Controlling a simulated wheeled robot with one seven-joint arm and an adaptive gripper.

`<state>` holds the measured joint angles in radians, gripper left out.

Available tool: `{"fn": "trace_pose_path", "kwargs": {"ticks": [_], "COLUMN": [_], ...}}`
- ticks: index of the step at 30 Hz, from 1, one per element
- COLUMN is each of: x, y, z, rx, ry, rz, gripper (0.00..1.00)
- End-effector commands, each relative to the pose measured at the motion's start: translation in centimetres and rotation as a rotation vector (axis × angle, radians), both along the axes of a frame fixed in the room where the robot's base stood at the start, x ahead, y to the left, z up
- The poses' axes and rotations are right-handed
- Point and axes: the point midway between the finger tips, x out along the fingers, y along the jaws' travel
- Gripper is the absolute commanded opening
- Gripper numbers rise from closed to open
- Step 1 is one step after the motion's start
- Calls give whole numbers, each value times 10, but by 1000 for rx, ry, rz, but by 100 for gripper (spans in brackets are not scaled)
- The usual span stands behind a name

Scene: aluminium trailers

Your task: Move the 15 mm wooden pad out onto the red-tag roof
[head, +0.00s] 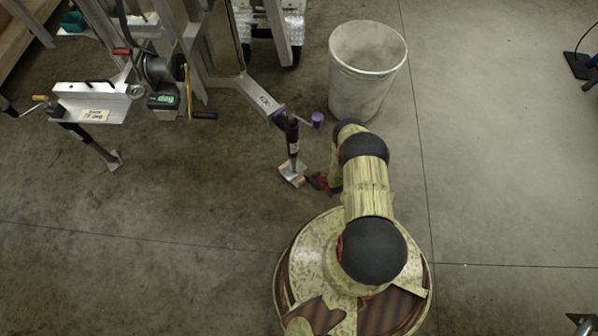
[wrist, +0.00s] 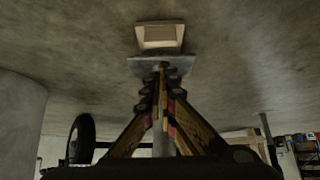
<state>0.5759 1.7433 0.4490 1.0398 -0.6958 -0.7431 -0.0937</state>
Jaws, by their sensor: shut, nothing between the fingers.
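My gripper (head: 318,182) is low beside the foot of a jack leg in the head view. In the wrist view its fingers (wrist: 161,72) converge to a point and are shut with nothing between them. The wrist picture looks upside down, with the floor at the top. A pale tan, square block, seemingly the wooden pad (wrist: 160,34), shows just beyond the fingertips and the grey foot plate (wrist: 138,67). In the head view a tan piece shows at the plate's lower edge (head: 299,183). Contact between pad and plate is unclear. I cannot make out a red-tag roof.
The jack leg (head: 292,140) with a purple knob (head: 317,120) stands beside my gripper. A white bin (head: 350,85) stands behind my arm. Trailer frames with a winch (head: 160,72) fill the upper left.

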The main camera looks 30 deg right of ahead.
Motion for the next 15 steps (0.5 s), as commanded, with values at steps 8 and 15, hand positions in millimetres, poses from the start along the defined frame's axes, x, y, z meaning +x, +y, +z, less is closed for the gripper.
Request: {"fn": "trace_pose_path", "kwargs": {"ticks": [8,15], "x": [25,48], "y": [6,10], "z": [-38,-66], "rx": [-1,0], "ry": [1,0], "rz": [3,1], "gripper": [0,0]}}
